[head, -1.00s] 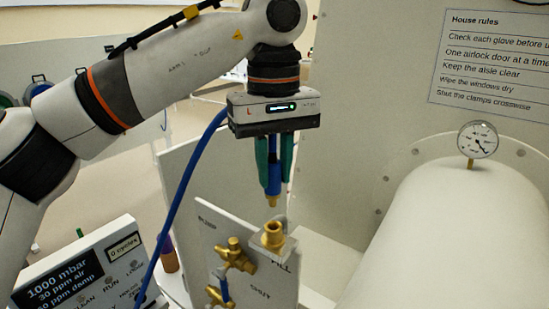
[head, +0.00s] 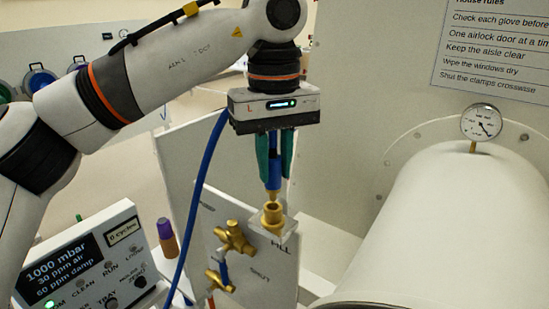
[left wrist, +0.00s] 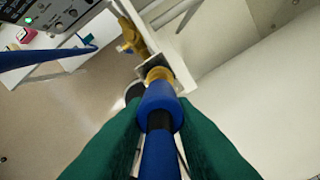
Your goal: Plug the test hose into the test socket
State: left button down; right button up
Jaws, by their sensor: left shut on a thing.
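My left gripper (head: 274,170), with green fingers, points down and is shut on the blue end of the test hose (head: 274,174). The hose's brass tip (head: 272,195) points down at the mouth of the brass test socket (head: 273,215). Tip and socket overlap in the head view; I cannot tell whether the tip touches or has entered it. In the left wrist view the green fingers flank the hose's blue collar (left wrist: 160,105), with brass (left wrist: 157,74) just beyond it. The collar hides most of the meeting point. My right gripper is not in view.
Brass valves (head: 234,238) sit on the white panel left of the socket. A control box with a display (head: 62,268) stands at lower left, near a purple-capped bottle (head: 167,238). A large white cylinder (head: 440,230) with a gauge (head: 481,122) fills the right.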

aim_at(274, 188)
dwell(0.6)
pick_arm(q)
jog(key=shift+p, duration=0.5)
dwell(0.4)
jog(key=shift+f+b, duration=1)
jog(key=shift+f, duration=0.6)
jog(key=c, duration=1.1)
grip_release()
jog(key=shift+c, duration=0.2)
